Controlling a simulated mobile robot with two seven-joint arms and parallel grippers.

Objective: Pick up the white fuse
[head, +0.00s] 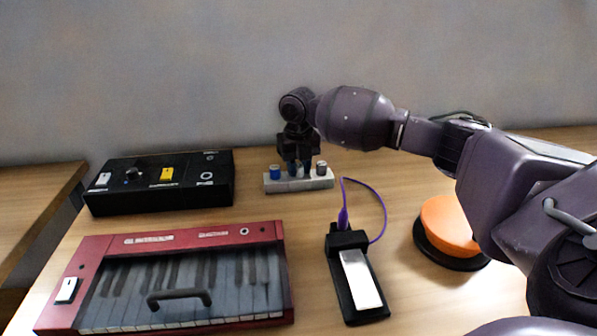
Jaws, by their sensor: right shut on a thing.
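My right gripper (299,172) reaches down from above onto a small pale block (300,186) at the back middle of the table. It is shut on the white fuse, which is mostly hidden between the dark fingers. A blue fuse (275,173) stands upright on the block to the left of the fingers. A greyish fuse (321,168) stands to their right. I cannot tell whether the white fuse still touches the block. My left gripper is not in view.
A black box (160,198) with switches stands at the left. A red keyboard case (270,236) lies in front. A black device (341,287) with a white bar and purple cable lies front middle. An orange round pad (448,222) is at right, beside my arm.

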